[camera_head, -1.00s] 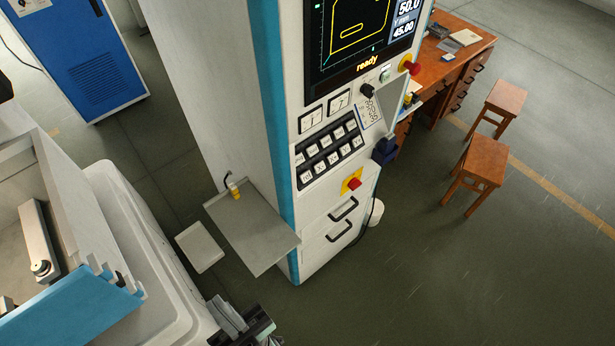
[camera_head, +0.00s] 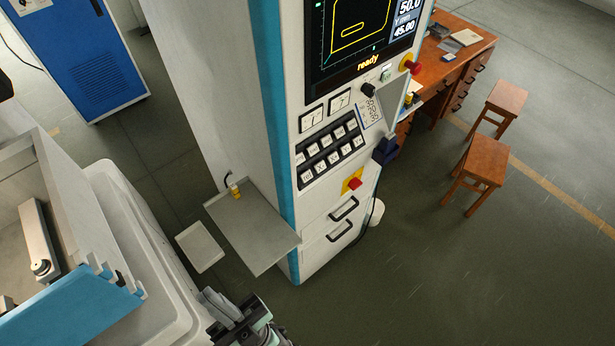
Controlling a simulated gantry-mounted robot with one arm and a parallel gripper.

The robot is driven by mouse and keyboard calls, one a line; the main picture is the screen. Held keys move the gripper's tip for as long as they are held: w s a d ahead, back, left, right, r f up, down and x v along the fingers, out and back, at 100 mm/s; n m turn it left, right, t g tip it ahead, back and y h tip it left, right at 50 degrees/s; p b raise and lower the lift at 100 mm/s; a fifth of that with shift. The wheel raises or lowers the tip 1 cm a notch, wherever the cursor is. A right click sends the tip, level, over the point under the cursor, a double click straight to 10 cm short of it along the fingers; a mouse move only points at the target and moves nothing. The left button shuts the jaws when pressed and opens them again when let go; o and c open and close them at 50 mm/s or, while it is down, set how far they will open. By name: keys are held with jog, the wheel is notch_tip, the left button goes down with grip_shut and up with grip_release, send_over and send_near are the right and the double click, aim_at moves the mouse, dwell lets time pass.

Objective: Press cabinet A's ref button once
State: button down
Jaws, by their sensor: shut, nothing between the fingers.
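Cabinet A (camera_head: 215,100) appears to be the tall white cabinet with a teal edge in the middle. Its front has a dark panel with two rows of white square keys (camera_head: 331,151). The screen (camera_head: 350,35) above shows yellow outlines and "ready". My gripper (camera_head: 214,302) is at the bottom edge, below and left of the keys and well apart from them. It is shut and empty, and partly cut off by the frame.
A grey shelf (camera_head: 250,235) juts from the cabinet between my gripper and the keys. A red button on a yellow plate (camera_head: 354,184) sits below the keys, and another red knob (camera_head: 412,66) beside the screen. A white-and-blue machine tank (camera_head: 75,315) stands left. Floor at lower right is clear.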

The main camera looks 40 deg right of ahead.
aim_at(306, 176)
jog(key=w+d+f+n+g+y+b, duration=0.25)
jog(key=w+d+f+n+g, duration=0.65)
jog(key=w+d+f, duration=0.45)
jog(key=s+d+f+m+g+h, duration=0.1)
jog(key=d+h, duration=0.3)
jog(key=d, duration=0.9)
jog(key=s+d+f+m+g+h, duration=0.1)
jog(key=d+f+h, duration=0.3)
jog(key=d, duration=0.9)
jog(key=shift+s+m, duration=0.2)
jog(key=shift+m, duration=0.2)
jog(key=shift+w+f+h+b, duration=0.1)
jog(key=shift+h+b, duration=0.15)
jog(key=shift+b, duration=0.1)
jog(key=shift+w+f+b, duration=0.85)
jog(key=shift+w+b, duration=0.15)
jog(key=shift+w, duration=0.15)
jog(key=shift+w+f+b, duration=0.8)
jog(key=shift+w+b, duration=0.25)
jog(key=shift+w, duration=0.15)
jog(key=shift+w+f+b, duration=0.85)
jog(key=shift+w+b, duration=0.15)
jog(key=shift+w, duration=0.15)
